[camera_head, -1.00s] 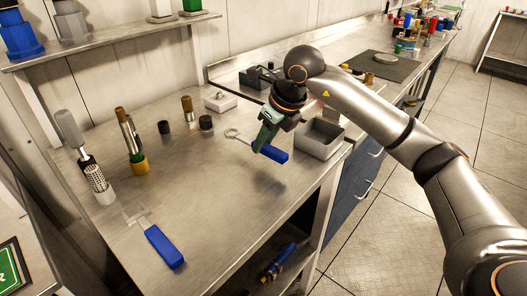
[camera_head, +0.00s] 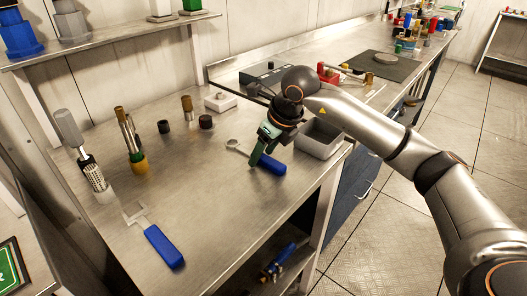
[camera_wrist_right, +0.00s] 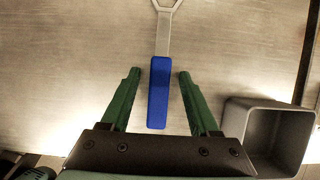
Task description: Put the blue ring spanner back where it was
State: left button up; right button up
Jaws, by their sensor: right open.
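The blue ring spanner (camera_head: 271,164) lies on the steel bench, its grey ring end (camera_head: 233,144) pointing to the back left. In the right wrist view its blue handle (camera_wrist_right: 159,92) lies between my open green fingers, with a gap on both sides. My right gripper (camera_head: 256,163) is at the handle in the head view and hides part of the shaft; it also shows in the right wrist view (camera_wrist_right: 159,78). I cannot tell how high the fingertips are above the bench. My left gripper is not in view.
An open grey bin (camera_head: 319,140) stands just right of the gripper. A holder with tools (camera_head: 137,161) and dark caps (camera_head: 205,122) stand further left and back. The bench middle is clear.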

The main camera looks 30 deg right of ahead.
jog(key=p+v, duration=0.1)
jog(key=v, duration=1.1)
jog(key=shift+r, duration=0.2)
